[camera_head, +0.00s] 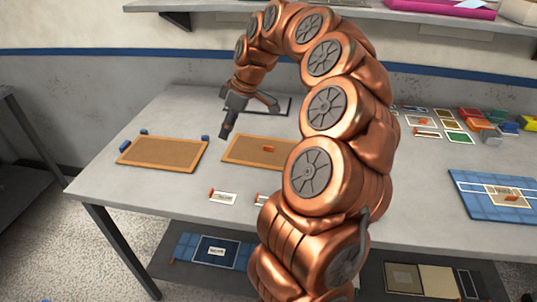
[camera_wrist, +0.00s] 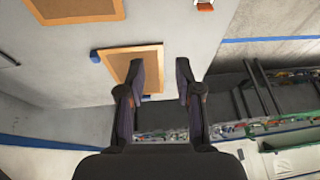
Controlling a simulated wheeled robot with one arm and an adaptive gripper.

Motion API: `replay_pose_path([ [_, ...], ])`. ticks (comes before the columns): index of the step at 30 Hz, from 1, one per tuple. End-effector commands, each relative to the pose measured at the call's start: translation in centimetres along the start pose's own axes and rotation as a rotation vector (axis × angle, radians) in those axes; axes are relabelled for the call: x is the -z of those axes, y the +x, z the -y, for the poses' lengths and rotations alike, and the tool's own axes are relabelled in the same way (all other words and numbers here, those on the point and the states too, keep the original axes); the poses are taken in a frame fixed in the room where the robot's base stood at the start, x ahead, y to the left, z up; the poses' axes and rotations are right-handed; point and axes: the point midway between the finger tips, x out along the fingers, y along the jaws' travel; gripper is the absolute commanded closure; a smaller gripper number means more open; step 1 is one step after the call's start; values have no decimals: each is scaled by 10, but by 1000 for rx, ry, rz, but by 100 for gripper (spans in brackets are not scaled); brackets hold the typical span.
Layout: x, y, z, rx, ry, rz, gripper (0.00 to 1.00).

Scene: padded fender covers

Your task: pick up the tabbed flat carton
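I cannot tell for sure which piece is the tabbed flat carton. A brown flat panel with a pale rim and a small orange piece on it (camera_head: 250,150) lies mid-table, partly behind my arm. A similar brown panel (camera_head: 165,153) lies to its left, with blue pieces at its back edge. Small white flat cards with orange tabs lie near the front edge, one clearly visible (camera_head: 224,198). My gripper (camera_head: 247,112) is above the back of the table, open and empty. In the wrist view my gripper (camera_wrist: 160,72) has its fingers apart, with a brown panel (camera_wrist: 123,62) behind the left finger.
A blue mat (camera_head: 470,200) with a tan tabbed flat piece (camera_head: 510,197) lies at the right. Several colored boxes (camera_head: 470,115) and cards stand at the back right. A lower shelf (camera_head: 190,272) holds more flat items. A wall shelf (camera_head: 330,12) hangs above.

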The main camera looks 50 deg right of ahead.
Motion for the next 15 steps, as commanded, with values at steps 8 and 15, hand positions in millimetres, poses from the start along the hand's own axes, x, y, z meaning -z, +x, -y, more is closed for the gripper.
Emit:
replay_pose_path([
  [8,-97,8,-105,-80,37,-21,66],
  [15,-134,12,-128,-103,48,-12,66],
])
